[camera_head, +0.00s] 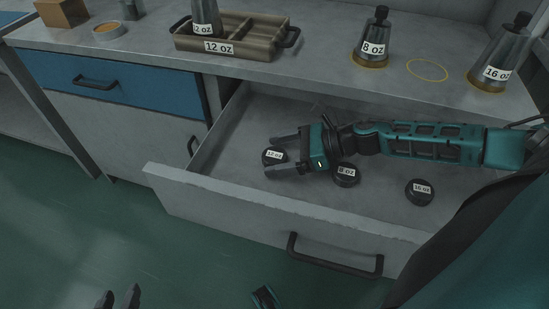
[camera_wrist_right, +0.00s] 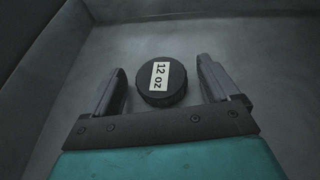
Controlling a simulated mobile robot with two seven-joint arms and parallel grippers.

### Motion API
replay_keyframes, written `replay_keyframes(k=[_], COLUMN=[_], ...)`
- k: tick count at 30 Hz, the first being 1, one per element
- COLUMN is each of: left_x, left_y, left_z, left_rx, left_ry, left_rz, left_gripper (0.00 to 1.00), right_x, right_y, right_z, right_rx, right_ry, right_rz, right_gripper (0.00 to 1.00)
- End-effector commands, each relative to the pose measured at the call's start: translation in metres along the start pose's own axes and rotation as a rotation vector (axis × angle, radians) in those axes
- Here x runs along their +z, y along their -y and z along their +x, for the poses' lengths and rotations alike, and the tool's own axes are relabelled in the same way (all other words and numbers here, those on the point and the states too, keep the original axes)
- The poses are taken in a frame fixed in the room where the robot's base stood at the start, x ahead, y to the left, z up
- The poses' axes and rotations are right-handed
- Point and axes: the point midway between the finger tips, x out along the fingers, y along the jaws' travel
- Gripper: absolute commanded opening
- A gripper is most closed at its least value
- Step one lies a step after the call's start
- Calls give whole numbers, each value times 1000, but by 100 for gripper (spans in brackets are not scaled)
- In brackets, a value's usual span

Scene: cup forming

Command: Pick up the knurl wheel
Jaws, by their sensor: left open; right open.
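Three dark round knurl wheels with white labels lie in the open drawer (camera_head: 200,186). The 12 oz wheel (camera_head: 274,156) is at the left, the 8 oz wheel (camera_head: 346,176) in the middle, and the 16 oz wheel (camera_head: 420,192) at the right. My right gripper (camera_head: 278,156) is open around the 12 oz wheel. In the right wrist view, that wheel (camera_wrist_right: 162,82) sits between the two fingertips (camera_wrist_right: 162,75), with a gap on both sides. My left gripper (camera_head: 118,297) is open at the bottom edge, away from the drawer, with only its fingertips showing.
On the counter stand a 12 oz tray (camera_head: 215,47) with a labelled cone in it, an 8 oz cone (camera_head: 373,42) and a 16 oz cone (camera_head: 493,60). An empty yellow ring (camera_head: 427,70) lies between them.

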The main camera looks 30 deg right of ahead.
Motion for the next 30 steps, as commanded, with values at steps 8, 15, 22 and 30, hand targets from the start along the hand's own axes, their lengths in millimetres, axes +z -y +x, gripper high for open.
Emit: replay_keyframes(k=[8,15,22,30], left_x=[-1,-2,-2,-2], left_y=[0,-1,-1,-1], left_z=[0,0,0,0], left_rx=[1,2,2,2], left_ry=[-1,-3,-5,-6], left_rz=[0,0,0,0], left_gripper=[43,43,43,43], right_x=[0,0,0,0], right_y=[0,0,0,0], right_z=[2,2,2,2], right_rx=[-1,0,0,0], right_ry=[0,0,0,0], right_rz=[1,1,1,0], right_gripper=[88,67,45,19])
